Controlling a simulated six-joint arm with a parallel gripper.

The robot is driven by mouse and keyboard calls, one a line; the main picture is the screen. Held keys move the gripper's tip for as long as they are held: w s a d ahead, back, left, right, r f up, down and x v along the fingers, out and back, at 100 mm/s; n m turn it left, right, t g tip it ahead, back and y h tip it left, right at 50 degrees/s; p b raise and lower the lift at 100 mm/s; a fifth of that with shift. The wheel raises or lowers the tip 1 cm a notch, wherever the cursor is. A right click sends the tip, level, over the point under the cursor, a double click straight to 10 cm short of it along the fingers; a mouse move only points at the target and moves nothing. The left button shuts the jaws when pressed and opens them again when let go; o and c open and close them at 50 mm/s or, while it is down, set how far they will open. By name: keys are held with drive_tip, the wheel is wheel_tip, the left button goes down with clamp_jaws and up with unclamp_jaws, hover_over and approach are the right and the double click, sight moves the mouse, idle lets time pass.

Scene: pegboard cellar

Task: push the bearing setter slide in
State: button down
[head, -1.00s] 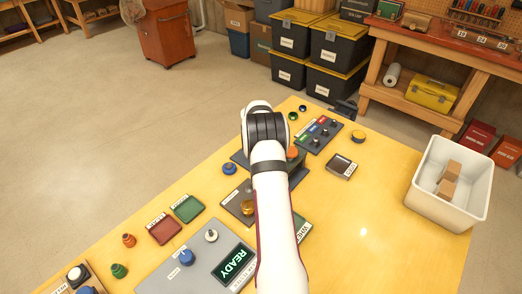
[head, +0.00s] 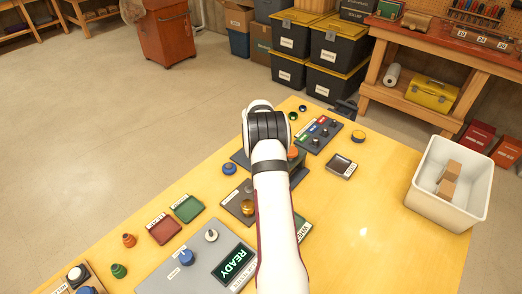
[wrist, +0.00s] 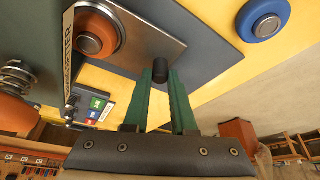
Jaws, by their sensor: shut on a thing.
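The bearing setter fills the top of the wrist view, with a dark grey base (wrist: 195,18), a silver metal plate (wrist: 140,38) and an orange round piece (wrist: 92,33) on that plate. A label beside the orange piece is only partly readable. A black knob (wrist: 160,70) stands at the plate's edge. My gripper (wrist: 165,78) has green fingers and is shut on this knob at its fingertips. In the head view my arm hides the gripper and knob; part of the setter's orange piece (head: 293,152) shows beside it.
A blue knob (head: 229,168) sits close left of the setter. A panel with coloured labels (head: 320,133) lies beyond it, and a small dark tray (head: 341,166) lies to the right. A READY display (head: 234,264) stands nearer. A white bin (head: 420,190) is at the right; table before it is clear.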

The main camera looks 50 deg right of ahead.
drive_tip(key=shift+s, duration=1.7)
drive_tip(key=c, duration=0.7)
unclamp_jaws()
drive_tip(key=shift+r, duration=0.1)
drive_tip(key=v, duration=1.5)
drive_tip(key=shift+s+a+r, duration=0.1)
drive_tip(key=shift+a+r, duration=0.1)
